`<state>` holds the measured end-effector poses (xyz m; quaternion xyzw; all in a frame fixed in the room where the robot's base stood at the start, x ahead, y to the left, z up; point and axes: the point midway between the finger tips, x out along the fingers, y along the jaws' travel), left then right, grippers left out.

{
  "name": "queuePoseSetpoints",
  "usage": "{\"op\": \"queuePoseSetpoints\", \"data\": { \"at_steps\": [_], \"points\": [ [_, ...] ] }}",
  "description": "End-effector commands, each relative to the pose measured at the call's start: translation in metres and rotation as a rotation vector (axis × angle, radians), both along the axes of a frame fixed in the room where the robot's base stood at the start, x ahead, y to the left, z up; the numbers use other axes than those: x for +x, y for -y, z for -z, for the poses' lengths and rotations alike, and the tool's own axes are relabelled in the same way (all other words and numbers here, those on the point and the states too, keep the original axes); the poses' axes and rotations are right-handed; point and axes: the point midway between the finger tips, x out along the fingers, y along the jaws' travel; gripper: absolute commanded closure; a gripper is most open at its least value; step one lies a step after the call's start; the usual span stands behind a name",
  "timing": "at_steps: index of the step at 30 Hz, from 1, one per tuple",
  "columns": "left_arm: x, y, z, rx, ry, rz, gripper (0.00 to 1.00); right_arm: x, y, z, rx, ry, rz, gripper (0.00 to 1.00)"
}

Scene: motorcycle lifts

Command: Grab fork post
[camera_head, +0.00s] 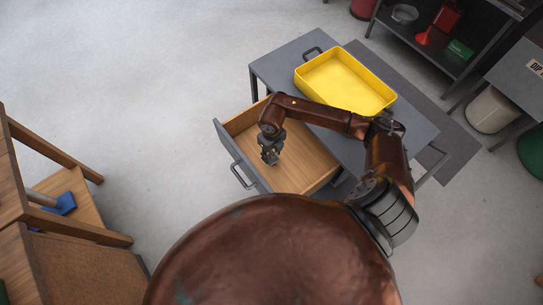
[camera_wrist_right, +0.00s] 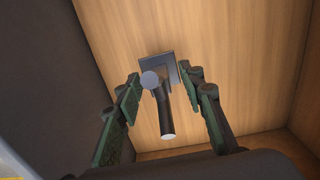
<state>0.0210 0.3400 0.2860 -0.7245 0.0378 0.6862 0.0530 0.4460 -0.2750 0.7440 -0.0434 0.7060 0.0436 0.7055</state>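The fork post looks like a dark grey metal piece (camera_wrist_right: 165,118) with a round-ended cylinder and a square, angled plate. It lies in the open wooden drawer (camera_head: 302,172), close to the drawer floor in the right wrist view. My right gripper (camera_head: 270,158) reaches down into the drawer. In the right wrist view its green-padded fingers (camera_wrist_right: 162,82) are spread on either side of the post, with gaps visible on both sides. In the head view the gripper hides the post. My left gripper is in neither view.
The drawer belongs to a grey table (camera_head: 292,58) with a yellow tray (camera_head: 345,82) on top. The drawer's grey front (camera_head: 230,150) and side walls enclose the gripper. A wooden bench (camera_head: 70,225) stands at the left. The floor between is clear.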

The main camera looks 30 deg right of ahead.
Motion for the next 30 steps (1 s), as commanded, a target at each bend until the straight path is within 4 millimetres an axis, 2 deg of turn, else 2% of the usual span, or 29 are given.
{"op": "queuePoseSetpoints", "data": {
  "at_steps": [6,22,30],
  "points": [
    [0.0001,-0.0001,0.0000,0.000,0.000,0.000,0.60,0.0001,0.0003,0.0015,0.000,0.001,0.000,0.64],
    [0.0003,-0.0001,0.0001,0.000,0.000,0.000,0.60,0.0000,0.0006,0.0013,0.000,0.001,0.000,1.00],
    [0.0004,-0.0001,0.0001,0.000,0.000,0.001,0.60,0.0003,0.0006,0.0010,0.000,0.002,0.000,1.00]
  ]
}}
